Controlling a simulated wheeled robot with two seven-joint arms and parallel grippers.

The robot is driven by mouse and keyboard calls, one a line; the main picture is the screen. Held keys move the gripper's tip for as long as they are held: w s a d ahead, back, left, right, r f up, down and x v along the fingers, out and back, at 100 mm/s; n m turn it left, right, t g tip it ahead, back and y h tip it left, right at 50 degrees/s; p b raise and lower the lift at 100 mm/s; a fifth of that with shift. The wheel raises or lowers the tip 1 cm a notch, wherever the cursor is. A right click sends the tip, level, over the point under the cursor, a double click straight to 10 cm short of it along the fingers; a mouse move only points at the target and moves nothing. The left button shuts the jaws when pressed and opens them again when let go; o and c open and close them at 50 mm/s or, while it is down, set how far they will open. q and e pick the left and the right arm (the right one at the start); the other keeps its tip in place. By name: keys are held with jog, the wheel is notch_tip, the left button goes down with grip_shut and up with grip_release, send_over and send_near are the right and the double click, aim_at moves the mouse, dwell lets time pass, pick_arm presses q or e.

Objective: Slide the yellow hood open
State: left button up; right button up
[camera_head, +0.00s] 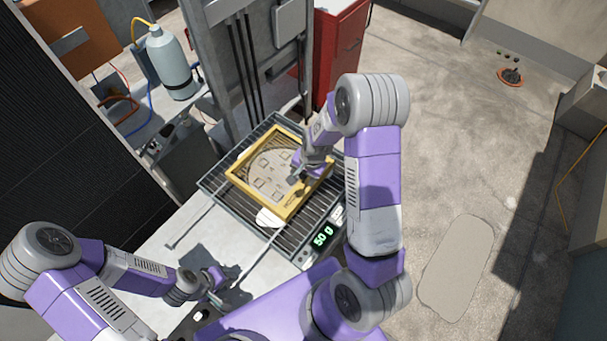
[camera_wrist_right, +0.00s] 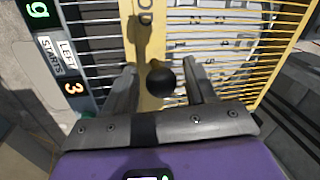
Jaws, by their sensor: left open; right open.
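The yellow hood (camera_head: 257,199) is a flat frame lying over a dark barred rack in the head view, with a pale round panel carrying several small squares inside it. In the right wrist view, its yellow edge bar (camera_wrist_right: 146,45) runs up the picture, with yellow bars to the right. A round black knob (camera_wrist_right: 160,83) shows on or in front of this bar. My right gripper (camera_wrist_right: 160,82) is open, with one finger on each side of the knob; I cannot tell whether they touch it. In the head view my right wrist partly covers the hood. My left gripper (camera_head: 218,287) is open and empty over the pale counter.
A green "50 g" display (camera_head: 322,236) sits at the rack's near right corner. A grey post (camera_head: 240,75) and red cabinet (camera_head: 341,50) stand behind. A grey-blue gas cylinder (camera_head: 170,62) stands at the back left. Open concrete floor lies to the right.

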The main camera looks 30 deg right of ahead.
jog(key=shift+w, duration=0.1)
pick_arm(q)
jog(key=shift+w, duration=0.1)
pick_arm(e)
jog(key=shift+c, duration=0.6)
grip_shut()
